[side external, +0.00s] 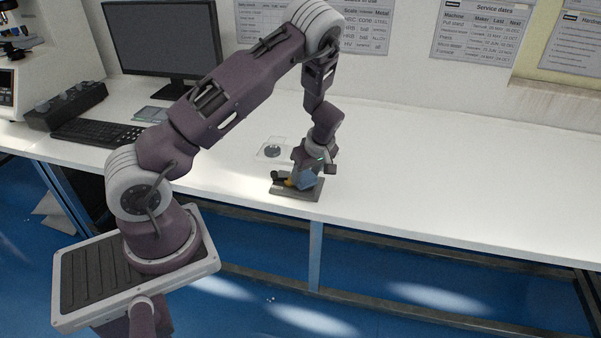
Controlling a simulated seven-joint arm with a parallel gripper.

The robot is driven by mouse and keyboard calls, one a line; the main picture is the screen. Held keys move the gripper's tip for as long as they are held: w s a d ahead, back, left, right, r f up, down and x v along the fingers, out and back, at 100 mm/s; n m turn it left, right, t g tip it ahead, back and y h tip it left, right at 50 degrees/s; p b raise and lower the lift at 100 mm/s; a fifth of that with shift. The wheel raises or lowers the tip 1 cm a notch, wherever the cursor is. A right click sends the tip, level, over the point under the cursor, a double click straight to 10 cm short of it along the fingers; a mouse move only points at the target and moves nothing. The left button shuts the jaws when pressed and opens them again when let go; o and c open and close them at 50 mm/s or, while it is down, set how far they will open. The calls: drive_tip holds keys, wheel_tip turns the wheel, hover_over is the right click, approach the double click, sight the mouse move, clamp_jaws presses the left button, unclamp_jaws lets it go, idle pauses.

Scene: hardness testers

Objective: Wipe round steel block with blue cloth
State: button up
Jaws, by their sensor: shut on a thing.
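My gripper (304,178) points down over a grey mat or tray (311,195) near the front edge of the white bench. It is shut on the blue cloth (309,184), which shows at its fingers, low over the mat. My wrist and fingers hide part of the cloth. A round dark-grey disc, which looks like the round steel block (272,151), lies on a pale or clear square plate (262,156) behind and left of the mat. The gripper is apart from this disc.
A small black and yellow item (281,178) sits at the mat's left side, close to my gripper. A keyboard (97,131), a monitor (165,40) and a dark box (66,105) stand at the left. The bench (450,175) to the right is clear.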

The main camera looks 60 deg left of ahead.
drive_tip(key=shift+w+d, duration=0.6)
drive_tip(key=shift+d, duration=0.05)
drive_tip(key=shift+r, duration=4.1)
